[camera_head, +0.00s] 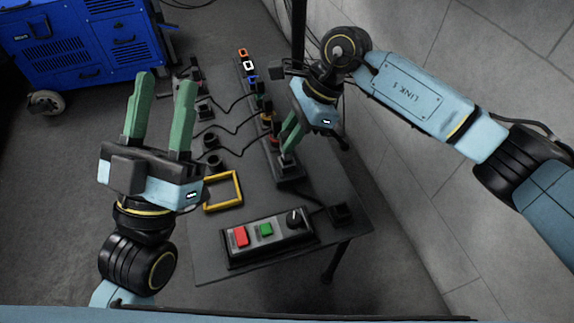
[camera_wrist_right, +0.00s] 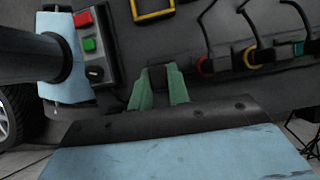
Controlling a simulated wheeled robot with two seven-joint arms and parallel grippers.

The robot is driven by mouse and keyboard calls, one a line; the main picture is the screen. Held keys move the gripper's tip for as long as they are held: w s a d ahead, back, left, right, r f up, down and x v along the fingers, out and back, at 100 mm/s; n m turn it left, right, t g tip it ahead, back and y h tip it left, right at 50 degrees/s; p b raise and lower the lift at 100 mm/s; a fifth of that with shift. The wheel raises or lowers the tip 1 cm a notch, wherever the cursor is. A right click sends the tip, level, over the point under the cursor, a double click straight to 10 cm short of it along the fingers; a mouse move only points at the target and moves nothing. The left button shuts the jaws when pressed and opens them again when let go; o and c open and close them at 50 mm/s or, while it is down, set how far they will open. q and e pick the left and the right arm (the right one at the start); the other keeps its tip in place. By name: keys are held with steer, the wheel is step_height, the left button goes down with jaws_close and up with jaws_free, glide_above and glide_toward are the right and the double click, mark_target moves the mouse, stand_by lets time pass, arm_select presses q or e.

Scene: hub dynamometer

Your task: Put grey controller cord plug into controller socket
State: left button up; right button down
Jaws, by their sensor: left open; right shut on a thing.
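My right gripper (camera_head: 287,146) is shut on a dark grey plug (camera_head: 288,161) at the near end of the socket strip (camera_head: 292,183). In the right wrist view the plug (camera_wrist_right: 158,76) shows between the green fingers of the right gripper (camera_wrist_right: 158,92). The plug is over or at the strip's end position; the fingers hide the socket, so I cannot tell how deep it sits. A dark cord (camera_head: 315,200) runs from near there to a black block (camera_head: 341,213). My left gripper (camera_head: 160,100) is open and empty, left of the strip.
A control box (camera_head: 268,238) with red and green buttons and a knob lies at the table's front. A yellow square frame (camera_head: 222,191) lies behind it. Several corded plugs and coloured sockets line the strip. A blue cabinet (camera_head: 80,45) stands back left; a wall is at right.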

steer(key=shift+f, duration=0.1)
stand_by(0.6)
steer(key=shift+f, duration=1.35)
steer(key=c, duration=1.3)
jaws_free()
steer(key=shift+o, duration=0.2)
steer(key=p+v, duration=0.5)
steer(key=v, duration=0.8)
steer(key=shift+r, duration=0.25)
